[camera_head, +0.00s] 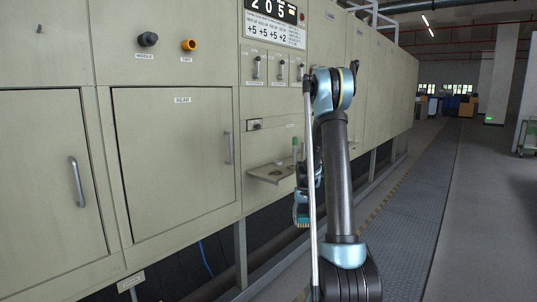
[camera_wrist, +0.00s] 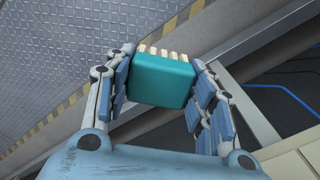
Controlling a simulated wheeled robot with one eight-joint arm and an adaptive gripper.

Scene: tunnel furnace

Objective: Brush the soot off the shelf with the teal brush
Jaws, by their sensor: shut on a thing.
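The teal brush (camera_wrist: 160,82) is a block with a row of cream bristle tufts (camera_wrist: 165,53) along its far edge. My gripper (camera_wrist: 163,66) is shut on it, with fingers against both sides. In the head view the brush (camera_head: 301,216) hangs below my gripper (camera_head: 302,203), lower than the shelf and to its right. The small shelf (camera_head: 260,177) juts from the furnace front. A dark patch (camera_head: 275,172), which looks like soot, lies on it. My arm hides what is right of the shelf. The shelf does not clearly show in the wrist view.
A small green upright object (camera_head: 295,147) shows by the shelf's right end. Closed panels with handles (camera_head: 75,185) fill the left. Under the furnace are posts (camera_head: 240,255) and a blue cable (camera_head: 205,258). The tread-plate aisle (camera_head: 410,220) to the right is clear.

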